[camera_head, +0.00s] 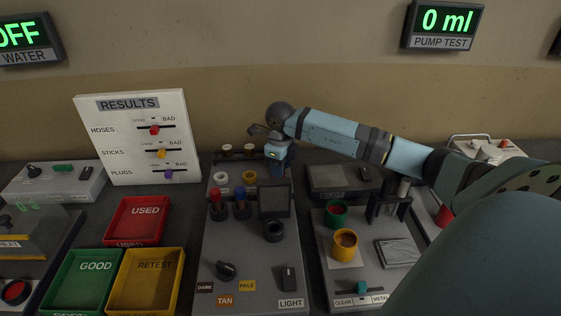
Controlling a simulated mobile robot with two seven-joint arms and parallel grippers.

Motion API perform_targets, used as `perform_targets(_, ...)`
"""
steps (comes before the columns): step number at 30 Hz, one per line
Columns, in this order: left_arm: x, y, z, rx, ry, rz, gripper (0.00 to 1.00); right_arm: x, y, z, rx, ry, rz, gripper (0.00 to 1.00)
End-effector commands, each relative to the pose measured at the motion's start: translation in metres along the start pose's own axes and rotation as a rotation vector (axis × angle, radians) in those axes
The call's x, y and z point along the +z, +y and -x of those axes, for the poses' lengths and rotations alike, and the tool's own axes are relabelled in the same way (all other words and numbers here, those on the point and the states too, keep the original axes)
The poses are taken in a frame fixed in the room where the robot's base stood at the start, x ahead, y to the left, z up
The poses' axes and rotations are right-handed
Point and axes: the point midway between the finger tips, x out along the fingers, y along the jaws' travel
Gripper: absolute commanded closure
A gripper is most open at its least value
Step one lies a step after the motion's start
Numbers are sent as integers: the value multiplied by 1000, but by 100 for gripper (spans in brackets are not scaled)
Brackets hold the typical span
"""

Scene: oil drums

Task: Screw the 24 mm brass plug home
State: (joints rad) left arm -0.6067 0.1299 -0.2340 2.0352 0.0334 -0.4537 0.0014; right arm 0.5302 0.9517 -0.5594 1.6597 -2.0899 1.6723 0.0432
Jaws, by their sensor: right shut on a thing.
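My right arm reaches in from the right, and its blue gripper (277,158) points down at the back right of the middle grey panel (235,260). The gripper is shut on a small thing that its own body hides. I cannot tell whether this is the brass plug or how it sits. A yellow ring-shaped piece (249,177) and a pale one (221,178) are on the panel just left of the gripper. Two brown pieces with light tops (228,150) stand behind them. My left gripper is not in view.
Red (137,208), green (83,275) and yellow (151,277) trays lie left. A results board (137,136) stands behind them. Red and blue handled tools (241,202) and a dark socket (274,230) are on the panel. Green and yellow cups (345,244) stand right, near my arm.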

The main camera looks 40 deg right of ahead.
Motion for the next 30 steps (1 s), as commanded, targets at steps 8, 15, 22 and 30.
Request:
perform_targets(8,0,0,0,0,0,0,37,0,0,0,0,-1,-1,87)
perform_targets(15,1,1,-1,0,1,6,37,0,0,-2,-1,-1,-1,87)
perform_targets(22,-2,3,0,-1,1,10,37,0,0,-1,0,-1,-44,87)
perform_targets(30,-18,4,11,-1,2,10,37,0,2,0,-1,1,-431,87)
